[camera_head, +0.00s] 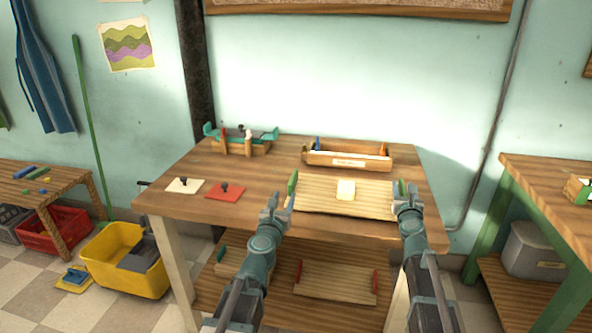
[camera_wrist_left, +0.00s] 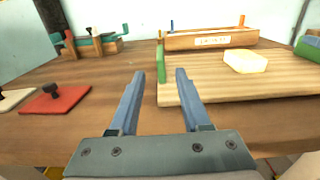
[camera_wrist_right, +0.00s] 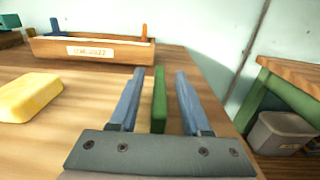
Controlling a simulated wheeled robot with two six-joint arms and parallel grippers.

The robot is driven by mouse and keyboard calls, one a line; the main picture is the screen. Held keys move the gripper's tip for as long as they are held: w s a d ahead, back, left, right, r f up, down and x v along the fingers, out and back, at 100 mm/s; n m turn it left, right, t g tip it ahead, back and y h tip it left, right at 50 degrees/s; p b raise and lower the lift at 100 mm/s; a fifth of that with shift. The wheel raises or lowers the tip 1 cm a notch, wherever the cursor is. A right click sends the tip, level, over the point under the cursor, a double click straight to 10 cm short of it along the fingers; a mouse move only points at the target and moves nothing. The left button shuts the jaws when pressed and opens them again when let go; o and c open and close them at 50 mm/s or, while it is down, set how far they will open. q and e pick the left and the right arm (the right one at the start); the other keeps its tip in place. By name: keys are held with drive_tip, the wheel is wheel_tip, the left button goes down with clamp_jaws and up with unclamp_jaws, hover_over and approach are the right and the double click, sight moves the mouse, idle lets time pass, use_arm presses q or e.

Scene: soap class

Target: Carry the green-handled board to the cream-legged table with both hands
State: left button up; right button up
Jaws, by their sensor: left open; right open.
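The green-handled board (camera_head: 325,203) is a ribbed wooden board lying flat on the cream-legged table (camera_head: 255,170), near its front right. A pale yellow soap bar (camera_head: 346,190) lies on it. My left gripper (camera_head: 276,203) is open at the board's left end; in the left wrist view the left green handle (camera_wrist_left: 161,64) shows between the fingertips, apparently just beyond them. My right gripper (camera_head: 407,190) is open at the right end; in the right wrist view the right green handle (camera_wrist_right: 159,100) stands between its two fingers, which are not closed on it.
Behind the board stands a labelled wooden tray (camera_head: 347,160). A teal-ended wooden rack (camera_head: 240,142), a red plate (camera_head: 225,192) and a cream plate (camera_head: 185,186) sit to the left. A red-handled board (camera_head: 335,283) lies on the lower shelf. A green-legged table (camera_head: 545,175) stands right.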

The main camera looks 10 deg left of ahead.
drive_tip(key=s, duration=1.2)
drive_tip(key=shift+a, duration=0.1)
use_arm(q)
wheel_tip(320, 180, up, 7)
drive_tip(key=p, duration=0.7)
use_arm(e)
wheel_tip(320, 180, up, 7)
